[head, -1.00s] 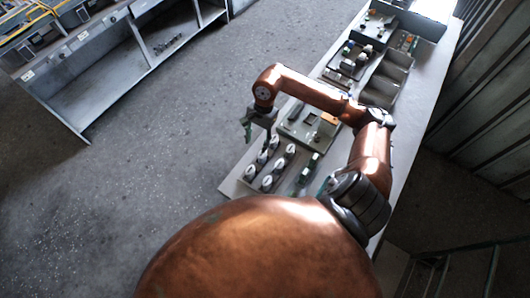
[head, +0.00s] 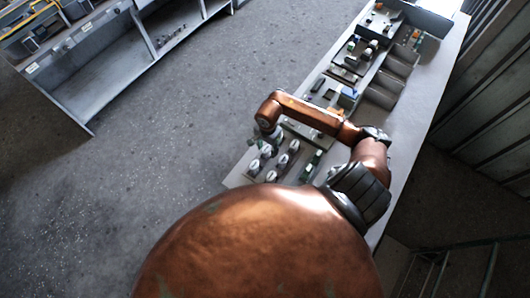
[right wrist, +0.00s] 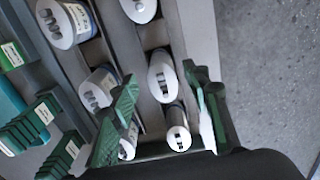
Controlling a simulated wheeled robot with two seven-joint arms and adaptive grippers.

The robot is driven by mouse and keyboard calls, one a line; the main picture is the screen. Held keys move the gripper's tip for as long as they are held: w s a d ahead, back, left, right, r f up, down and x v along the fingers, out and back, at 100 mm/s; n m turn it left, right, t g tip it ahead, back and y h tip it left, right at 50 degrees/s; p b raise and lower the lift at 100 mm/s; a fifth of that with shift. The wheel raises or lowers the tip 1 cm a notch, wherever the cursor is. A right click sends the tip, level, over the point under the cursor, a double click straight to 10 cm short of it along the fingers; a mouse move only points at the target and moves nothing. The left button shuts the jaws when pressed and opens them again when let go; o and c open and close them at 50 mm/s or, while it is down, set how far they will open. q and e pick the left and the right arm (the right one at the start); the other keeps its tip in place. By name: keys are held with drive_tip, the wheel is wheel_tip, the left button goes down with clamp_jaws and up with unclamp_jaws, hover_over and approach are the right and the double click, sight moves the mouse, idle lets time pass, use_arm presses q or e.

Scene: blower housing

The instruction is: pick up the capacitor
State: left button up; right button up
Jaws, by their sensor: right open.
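Several capacitors, dark cylinders with white tops, stand in rows in a grey rack at the near end of the bench; one capacitor (head: 253,167) shows at the rack's left in the head view. In the right wrist view, one capacitor (right wrist: 163,68) stands between the green fingers of my right gripper (right wrist: 165,88), with a smaller one (right wrist: 178,138) closer to the palm. The fingers are open, and I cannot tell whether they touch anything. In the head view my right gripper (head: 262,140) is over the rack's far left side. My left gripper is out of view.
Green ribbed parts (right wrist: 25,128) lie left of the rack in the right wrist view. Grey bins (head: 382,91) and trays of parts stand farther along the bench (head: 425,95). A grey shelf unit (head: 110,60) stands across the open floor.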

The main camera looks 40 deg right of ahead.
drive_tip(key=shift+f, duration=0.2)
drive_tip(key=shift+c, duration=0.7)
drive_tip(key=c, duration=0.9)
drive_tip(key=shift+r, duration=0.15)
drive_tip(key=shift+c, duration=0.2)
